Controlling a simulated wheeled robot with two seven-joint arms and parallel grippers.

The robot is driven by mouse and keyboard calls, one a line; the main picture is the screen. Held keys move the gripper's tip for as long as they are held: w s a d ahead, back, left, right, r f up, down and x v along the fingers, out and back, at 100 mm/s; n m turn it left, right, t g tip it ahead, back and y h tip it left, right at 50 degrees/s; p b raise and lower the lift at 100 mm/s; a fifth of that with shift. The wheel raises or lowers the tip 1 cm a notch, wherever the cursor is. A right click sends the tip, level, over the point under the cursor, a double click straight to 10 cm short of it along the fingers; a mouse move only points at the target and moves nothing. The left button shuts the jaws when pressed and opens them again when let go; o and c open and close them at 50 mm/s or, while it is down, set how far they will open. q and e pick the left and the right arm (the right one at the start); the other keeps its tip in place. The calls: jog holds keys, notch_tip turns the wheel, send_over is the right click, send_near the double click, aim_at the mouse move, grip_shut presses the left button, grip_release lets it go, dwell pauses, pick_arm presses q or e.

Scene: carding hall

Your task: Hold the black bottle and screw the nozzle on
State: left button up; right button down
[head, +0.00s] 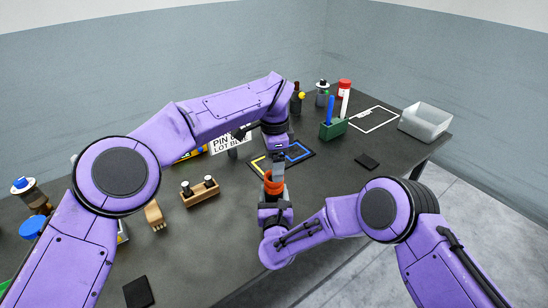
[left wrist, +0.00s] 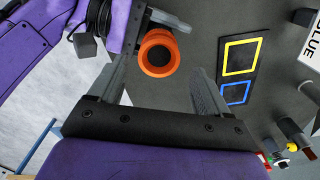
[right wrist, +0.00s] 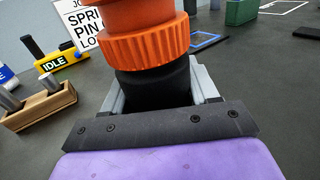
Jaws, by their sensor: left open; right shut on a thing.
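The black bottle (right wrist: 155,90) stands upright between the fingers of my right gripper (right wrist: 157,98), which is shut on it. The orange nozzle (right wrist: 145,45), with a ribbed collar, sits on top of the bottle; its upper end is cut off in the right wrist view. The left wrist view shows the nozzle (left wrist: 158,52) from above as an orange ring with a dark centre. My left gripper (head: 278,166) is open just above it, with the nozzle between its spread fingers, nearer one finger. I cannot tell how tightly the nozzle sits.
A mat with yellow and blue squares (head: 302,152) lies behind the grippers. A wooden holder with pegs (head: 201,194) and a brush (head: 154,215) are to the left. A dark pad (head: 367,161) lies nearby.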

pick_arm(q)
notch_tip(320, 180, down, 6)
jog(key=shift+f, duration=0.25)
jog(key=shift+c, duration=0.3)
